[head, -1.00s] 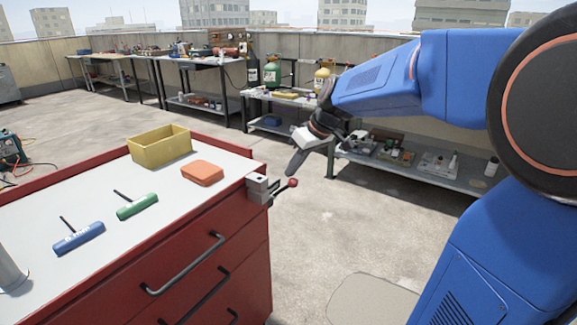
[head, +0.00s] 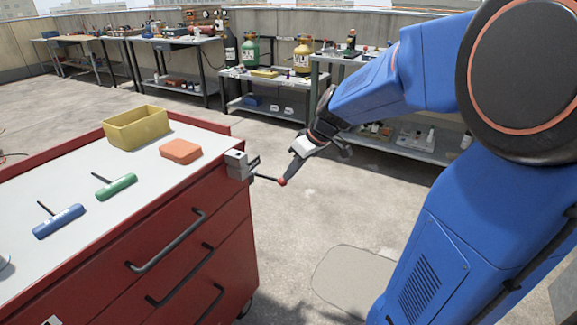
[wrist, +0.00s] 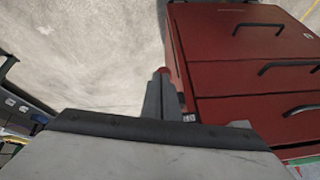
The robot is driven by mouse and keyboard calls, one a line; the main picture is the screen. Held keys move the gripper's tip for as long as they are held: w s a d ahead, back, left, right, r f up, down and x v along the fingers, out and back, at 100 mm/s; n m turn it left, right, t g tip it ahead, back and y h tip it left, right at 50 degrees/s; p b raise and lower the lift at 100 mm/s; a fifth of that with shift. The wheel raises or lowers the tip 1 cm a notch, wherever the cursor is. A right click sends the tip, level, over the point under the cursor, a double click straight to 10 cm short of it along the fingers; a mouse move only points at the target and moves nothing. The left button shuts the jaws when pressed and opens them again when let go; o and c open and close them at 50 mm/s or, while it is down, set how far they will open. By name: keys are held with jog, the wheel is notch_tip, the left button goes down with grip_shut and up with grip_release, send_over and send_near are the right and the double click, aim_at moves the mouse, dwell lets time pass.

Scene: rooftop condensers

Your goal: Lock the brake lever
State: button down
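The brake lever is a thin dark rod with a red knob (head: 282,181). It sticks out to the right and slightly down from a grey bracket (head: 237,164) at the corner of the red tool cabinet (head: 215,225). My gripper (head: 289,174) is at the knob, its dark fingers pointing down at it. In the wrist view the fingers (wrist: 163,97) lie close together, looking shut, with the red knob (wrist: 163,70) just past their tips. I cannot tell whether they touch it. The rod is mostly hidden in that view.
On the cabinet top are a yellow bin (head: 137,130), an orange box (head: 181,151), and green (head: 116,186) and blue (head: 58,221) T-handle tools. Workbenches (head: 265,90) stand along the back wall. The floor right of the cabinet is clear around a flat pale patch (head: 350,277).

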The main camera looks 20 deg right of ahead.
jog(key=shift+s+f, duration=0.35)
jog(key=shift+f, duration=0.4)
notch_tip(320, 180, up, 5)
jog(key=w, duration=0.1)
jog(key=s+d+r, duration=0.2)
jog(key=s+d, duration=0.4)
jog(key=s, duration=0.1)
jog(key=shift+s+d+r, duration=0.2)
jog(key=shift+d+r, duration=0.15)
jog(key=shift+r, duration=0.05)
dwell(0.5)
